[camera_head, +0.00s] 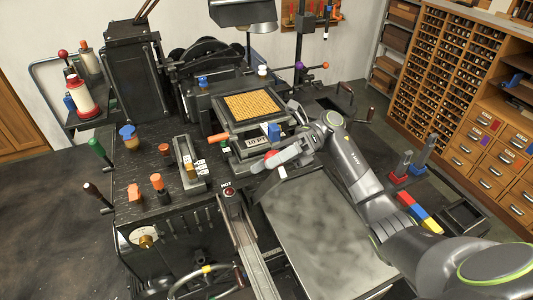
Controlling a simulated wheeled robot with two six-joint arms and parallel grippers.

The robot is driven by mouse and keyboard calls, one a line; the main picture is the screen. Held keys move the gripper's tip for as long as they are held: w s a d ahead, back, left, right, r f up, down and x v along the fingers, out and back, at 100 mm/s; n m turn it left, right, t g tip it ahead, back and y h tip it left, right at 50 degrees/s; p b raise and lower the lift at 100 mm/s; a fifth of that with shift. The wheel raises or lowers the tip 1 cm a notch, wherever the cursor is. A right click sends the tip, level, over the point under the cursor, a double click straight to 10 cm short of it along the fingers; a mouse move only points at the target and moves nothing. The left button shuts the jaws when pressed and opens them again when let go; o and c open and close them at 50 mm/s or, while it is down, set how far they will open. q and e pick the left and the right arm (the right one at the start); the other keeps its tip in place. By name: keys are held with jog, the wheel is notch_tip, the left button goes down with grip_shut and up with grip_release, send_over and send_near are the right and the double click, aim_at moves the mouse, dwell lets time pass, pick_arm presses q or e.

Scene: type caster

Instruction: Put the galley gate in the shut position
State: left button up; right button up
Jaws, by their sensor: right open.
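My right gripper (268,168) reaches in from the right over the middle of the caster. It is open, with its fingers pointing left and down beside a small red part (270,154). I cannot tell whether it touches that part. A blue block (274,131) and a plate with lettering (257,140) sit just behind the gripper. A long metal channel (244,240) runs toward the front, left of a broad grey metal plate (325,235). I cannot tell for sure which part is the galley gate; the gripper hides some of this area. My left gripper is not in view.
An orange-tipped lever (218,137) lies near the middle. A type cabinet (470,100) stands at right, with coloured blocks (418,213) in front.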

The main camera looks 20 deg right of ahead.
jog(key=shift+s+a, duration=0.15)
jog(key=shift+a, duration=0.25)
grip_shut()
jog(key=s+f+n+t+h+b, duration=0.1)
jog(key=s+f+n+b, duration=0.5)
jog(key=s+f+b, duration=0.9)
jog(key=shift+s+d+t+b, duration=0.3)
jog(key=shift+s+b, duration=0.15)
jog(key=shift+b, duration=2.7)
grip_release()
